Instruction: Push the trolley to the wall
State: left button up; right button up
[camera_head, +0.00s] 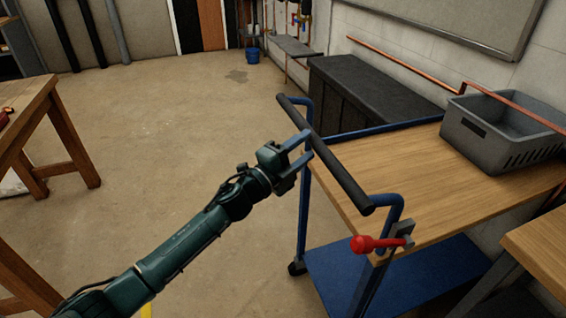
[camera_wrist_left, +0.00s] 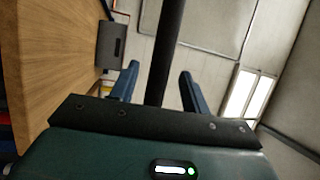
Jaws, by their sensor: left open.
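The trolley has a wooden top (camera_head: 400,165), a blue frame, a blue lower shelf (camera_head: 385,275) and a dark push handle (camera_head: 335,165). A red-knobbed lever (camera_head: 372,244) sits at its near corner. My left gripper (camera_head: 303,150) is open at the middle of the handle. In the left wrist view the handle (camera_wrist_left: 168,45) runs between the open fingers (camera_wrist_left: 158,70); I cannot tell whether they touch it. The wall (camera_head: 425,65) stands beyond the trolley. My right gripper is not in view.
A grey crate (camera_head: 505,130) stands on the trolley top. A dark chest (camera_head: 365,100) is along the wall behind it. A wooden bench (camera_head: 540,240) is close at the right, and a wooden table (camera_head: 35,110) at the left. The floor (camera_head: 170,140) between is clear.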

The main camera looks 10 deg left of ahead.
pick_arm(q)
jog(key=v, duration=0.7)
jog(key=shift+b, duration=0.3)
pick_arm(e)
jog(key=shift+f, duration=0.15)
pick_arm(q)
jog(key=shift+s, duration=0.1)
jog(key=s+a+f+n+g+y+p, duration=0.2)
jog(key=s+f+n+y, duration=0.2)
jog(key=s+f+n, duration=0.5)
jog(key=s+a+f+n+g+y+p, duration=0.2)
jog(key=s+f+n+y, duration=0.3)
jog(key=s+f+n, duration=0.4)
jog(key=s+n+g, duration=0.1)
jog(key=s+n, duration=0.2)
jog(key=s, duration=0.4)
jog(key=shift+s+a+f+n+p, duration=0.2)
jog(key=shift+a+f+n+p, duration=0.1)
jog(key=shift+f+n+p, duration=0.1)
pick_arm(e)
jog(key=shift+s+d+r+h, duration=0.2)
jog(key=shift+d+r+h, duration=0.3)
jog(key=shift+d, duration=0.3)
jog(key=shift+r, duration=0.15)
